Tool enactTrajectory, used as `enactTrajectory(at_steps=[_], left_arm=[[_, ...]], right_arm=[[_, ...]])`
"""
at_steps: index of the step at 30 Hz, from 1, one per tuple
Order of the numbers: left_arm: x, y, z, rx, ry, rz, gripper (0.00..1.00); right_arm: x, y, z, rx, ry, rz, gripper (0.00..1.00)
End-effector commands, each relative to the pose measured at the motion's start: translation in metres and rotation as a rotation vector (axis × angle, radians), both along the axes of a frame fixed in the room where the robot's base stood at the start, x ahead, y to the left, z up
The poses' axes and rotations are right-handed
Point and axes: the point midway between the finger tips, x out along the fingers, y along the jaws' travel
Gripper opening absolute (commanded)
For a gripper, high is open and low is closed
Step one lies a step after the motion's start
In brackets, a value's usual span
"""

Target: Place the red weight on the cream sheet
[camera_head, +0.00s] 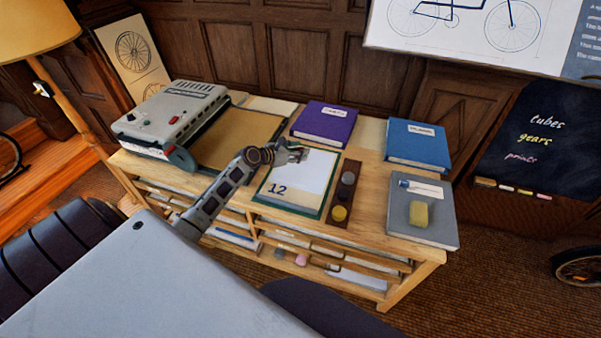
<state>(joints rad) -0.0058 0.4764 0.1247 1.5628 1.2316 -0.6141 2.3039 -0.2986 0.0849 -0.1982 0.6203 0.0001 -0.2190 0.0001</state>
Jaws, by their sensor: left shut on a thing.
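My left gripper (300,153) is above the back part of a green-edged board with a pale sheet (302,183) marked "12"; this looks like the cream sheet. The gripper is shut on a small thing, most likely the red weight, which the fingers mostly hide. No red weight shows clearly elsewhere. I cannot tell whether the held thing touches the sheet. Just right of the board is a narrow dark brown rack (344,201) with round places, holding a yellow weight (339,213) at its near end. My right gripper is not in view.
A purple book (324,122) and a blue book (417,142) lie at the back. A grey folder (440,222) with a yellow block (418,213) lies at the right. A grey machine (172,115) and brown board (240,135) fill the left. Some bare wood (372,205) is right of the rack.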

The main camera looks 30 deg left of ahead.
Motion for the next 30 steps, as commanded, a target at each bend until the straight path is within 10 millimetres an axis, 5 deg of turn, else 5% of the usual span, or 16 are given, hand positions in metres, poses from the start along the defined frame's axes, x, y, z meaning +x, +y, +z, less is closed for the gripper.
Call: enactTrajectory(at_steps=[14,30], left_arm=[[0.001,0.000,-0.001,-0.001,-0.002,0.004,0.04],[0.001,0.000,-0.059,-0.002,-0.002,0.005,0.04]], right_arm=[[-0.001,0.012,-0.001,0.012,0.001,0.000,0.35],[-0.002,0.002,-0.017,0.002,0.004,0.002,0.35]])
